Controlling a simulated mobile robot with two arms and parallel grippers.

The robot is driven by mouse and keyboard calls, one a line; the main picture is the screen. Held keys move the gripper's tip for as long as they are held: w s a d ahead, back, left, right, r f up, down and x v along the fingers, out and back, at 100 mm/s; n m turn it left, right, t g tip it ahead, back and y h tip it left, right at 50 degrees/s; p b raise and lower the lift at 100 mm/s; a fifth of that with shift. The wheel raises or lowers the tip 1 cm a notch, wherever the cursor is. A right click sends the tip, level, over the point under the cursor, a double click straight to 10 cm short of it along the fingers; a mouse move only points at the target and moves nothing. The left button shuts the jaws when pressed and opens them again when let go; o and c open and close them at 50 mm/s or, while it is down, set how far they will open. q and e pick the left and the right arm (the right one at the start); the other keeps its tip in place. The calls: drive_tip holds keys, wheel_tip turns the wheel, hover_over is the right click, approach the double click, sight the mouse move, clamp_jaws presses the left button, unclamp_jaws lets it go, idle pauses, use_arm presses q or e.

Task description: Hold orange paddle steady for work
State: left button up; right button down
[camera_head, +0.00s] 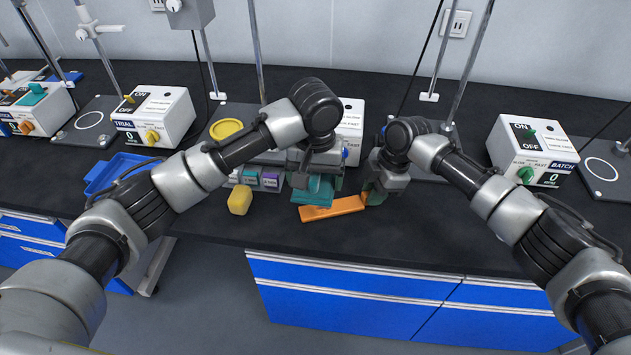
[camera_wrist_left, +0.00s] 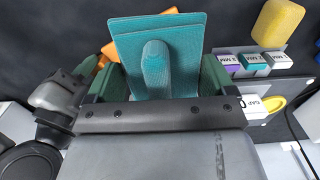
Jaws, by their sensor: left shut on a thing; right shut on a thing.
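The orange paddle (camera_head: 334,208) lies on the black bench top near its front edge. Its orange also shows behind the teal piece in the left wrist view (camera_wrist_left: 88,68). My right gripper (camera_head: 371,193) is shut on the paddle's right end, low over the bench. My left gripper (camera_head: 316,180) is shut on a teal flat piece with a raised handle (camera_wrist_left: 156,66), just above the paddle's left part. The teal piece (camera_head: 318,189) partly overlaps the paddle from above. I cannot tell whether they touch.
A yellow block (camera_head: 239,200) lies left of the paddle, beside a row of small labelled blocks (camera_head: 270,179). A yellow round dish (camera_head: 226,129) and a blue tray (camera_head: 103,176) are further left. The BATCH box (camera_head: 531,150) stands right. The bench front edge is close.

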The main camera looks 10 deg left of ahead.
sight(316, 210)
drive_tip(key=shift+f, duration=0.1)
idle(0.5)
use_arm(q)
drive_tip(key=shift+f, duration=3.25)
drive_tip(key=shift+f, duration=0.95)
drive_tip(key=shift+d, duration=0.1)
